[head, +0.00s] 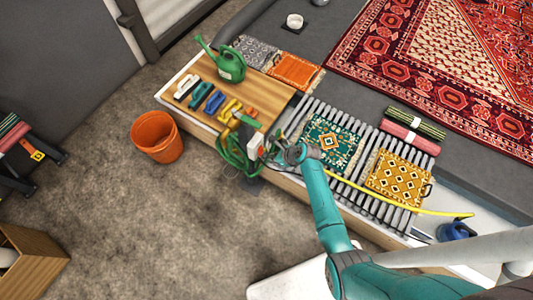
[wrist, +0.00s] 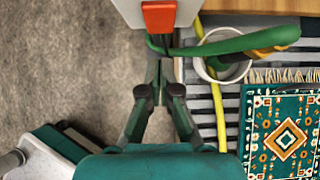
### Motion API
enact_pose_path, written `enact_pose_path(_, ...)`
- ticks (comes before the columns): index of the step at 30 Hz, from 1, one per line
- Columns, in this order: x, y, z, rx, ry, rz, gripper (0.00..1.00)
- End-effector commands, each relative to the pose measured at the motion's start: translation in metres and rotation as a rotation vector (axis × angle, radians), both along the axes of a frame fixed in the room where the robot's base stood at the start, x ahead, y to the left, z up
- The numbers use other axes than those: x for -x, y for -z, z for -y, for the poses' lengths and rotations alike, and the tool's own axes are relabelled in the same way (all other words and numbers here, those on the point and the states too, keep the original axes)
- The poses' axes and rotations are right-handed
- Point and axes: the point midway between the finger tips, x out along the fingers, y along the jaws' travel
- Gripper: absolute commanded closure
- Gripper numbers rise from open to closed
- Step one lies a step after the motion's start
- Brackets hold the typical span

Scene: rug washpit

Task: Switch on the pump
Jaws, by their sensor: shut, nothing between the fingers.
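A white-grey box (wrist: 148,10) with an orange-red switch (wrist: 159,16) on it is at the top of the wrist view. The box also shows in the head view (head: 254,142), at the front edge of the wooden board. My gripper (wrist: 159,68) is shut and empty, its fingertips a little below the switch in the wrist picture. I cannot tell whether they touch the box. Whether the switch is on or off cannot be told. I cannot surely pick out a pump.
A green hose (head: 232,155) hangs by the box, and a yellow hose (head: 400,206) crosses the slatted grate. A white cup (wrist: 222,66) is close right of my fingers. Small rugs (head: 400,178) lie on the grate. An orange bucket (head: 157,136) stands on the floor at left.

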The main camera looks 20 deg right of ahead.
Motion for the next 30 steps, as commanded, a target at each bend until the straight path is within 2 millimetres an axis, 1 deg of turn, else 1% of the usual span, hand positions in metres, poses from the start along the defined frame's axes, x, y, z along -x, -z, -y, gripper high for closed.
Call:
enact_pose_path(1,-0.008,-0.001,-0.005,0.001,-0.004,0.003,1.0)
enact_pose_path(3,-0.015,0.0,-0.01,0.001,-0.003,0.004,1.0)
enact_pose_path(9,-0.025,0.002,-0.017,0.002,-0.002,0.002,1.0)
enact_pose_path(30,-0.029,0.004,-0.02,0.001,0.0,0.003,1.0)
